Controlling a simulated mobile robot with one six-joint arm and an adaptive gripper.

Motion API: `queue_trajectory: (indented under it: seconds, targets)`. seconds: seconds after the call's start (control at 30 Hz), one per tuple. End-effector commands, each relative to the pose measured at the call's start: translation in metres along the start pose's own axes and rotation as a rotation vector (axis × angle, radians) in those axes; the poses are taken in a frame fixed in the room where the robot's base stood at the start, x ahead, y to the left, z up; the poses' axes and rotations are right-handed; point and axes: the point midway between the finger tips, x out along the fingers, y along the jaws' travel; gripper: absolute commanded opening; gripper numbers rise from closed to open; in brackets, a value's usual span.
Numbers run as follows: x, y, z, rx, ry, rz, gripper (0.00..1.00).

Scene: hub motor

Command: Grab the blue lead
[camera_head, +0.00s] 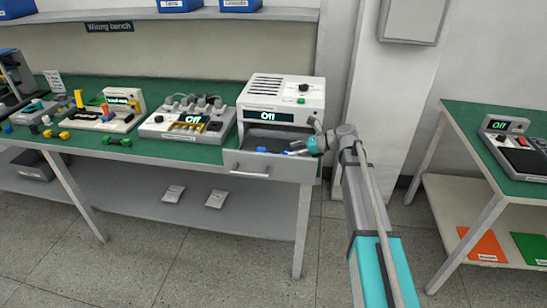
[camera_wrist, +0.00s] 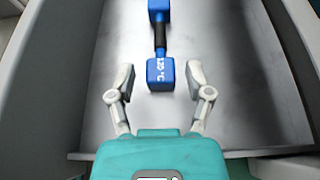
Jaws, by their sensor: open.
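The blue lead (camera_wrist: 160,73) shows in the wrist view as two blue blocks joined by a dark middle part, with white marks on the near block. It lies lengthwise on a bare metal surface, and its far end is cut off by the top of the picture. My gripper (camera_wrist: 159,82) is open, with one finger on each side of the near block and a visible gap on both sides. In the head view my gripper (camera_head: 303,149) is at the front opening of the white machine (camera_head: 283,93), where small blue parts show.
Pale walls flank the metal surface (camera_wrist: 105,125) in the wrist view. The machine stands at the right end of the green wiring bench (camera_head: 200,155), its display reading Off. Other devices and coloured leads lie to the left. A second bench (camera_head: 470,125) stands at right.

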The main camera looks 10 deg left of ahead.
Motion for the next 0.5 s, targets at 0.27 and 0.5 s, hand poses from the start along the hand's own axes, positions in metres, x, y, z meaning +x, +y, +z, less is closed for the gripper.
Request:
queue_trajectory:
  seconds: [0.27, 0.5]
  targets:
    - [0.0045, 0.0002, 0.0005, 0.000, 0.000, 0.000, 0.66]
    - [0.0084, 0.0003, -0.0001, -0.001, 0.000, 0.001, 0.66]
